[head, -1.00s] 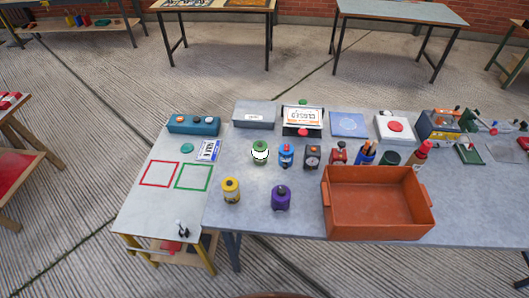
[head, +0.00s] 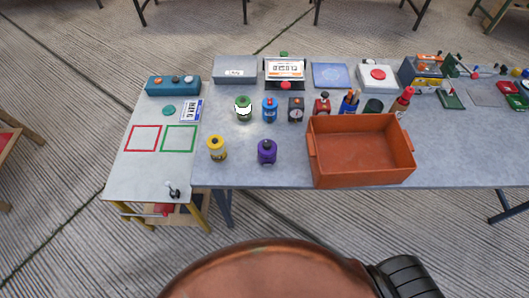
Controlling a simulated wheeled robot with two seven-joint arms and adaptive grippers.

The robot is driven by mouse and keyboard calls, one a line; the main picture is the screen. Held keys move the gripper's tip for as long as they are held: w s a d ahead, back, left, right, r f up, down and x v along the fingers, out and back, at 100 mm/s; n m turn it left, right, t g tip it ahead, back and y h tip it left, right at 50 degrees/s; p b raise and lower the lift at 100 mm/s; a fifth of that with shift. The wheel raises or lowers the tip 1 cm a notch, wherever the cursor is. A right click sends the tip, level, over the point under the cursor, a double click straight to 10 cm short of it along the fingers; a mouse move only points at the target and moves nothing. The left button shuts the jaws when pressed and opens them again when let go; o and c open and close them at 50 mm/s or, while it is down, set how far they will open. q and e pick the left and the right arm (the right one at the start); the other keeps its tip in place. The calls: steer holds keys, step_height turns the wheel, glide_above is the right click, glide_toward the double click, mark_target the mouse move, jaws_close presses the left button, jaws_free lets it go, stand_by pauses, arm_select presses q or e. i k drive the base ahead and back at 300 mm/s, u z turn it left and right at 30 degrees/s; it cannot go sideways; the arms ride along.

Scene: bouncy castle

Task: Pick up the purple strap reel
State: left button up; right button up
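The purple strap reel (head: 267,152) stands upright on the grey table (head: 235,176), near its front edge. It has a dark top. A yellow reel (head: 217,149) stands to its left, with a gap between them. An orange bin (head: 360,170) stands to its right. Neither of my grippers shows in the head view. Nothing touches or covers the purple reel.
Behind the reel stand a green-and-white reel (head: 243,108), a blue one (head: 270,109) and several small items. A lower side table (head: 150,173) with red and green outlined squares adjoins on the left. The table around the purple reel is clear.

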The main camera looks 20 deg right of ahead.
mark_target(264, 156)
steer(key=k, duration=0.5)
steer(key=u, duration=1.4)
steer(key=i, duration=0.85)
steer(key=z, duration=2.1)
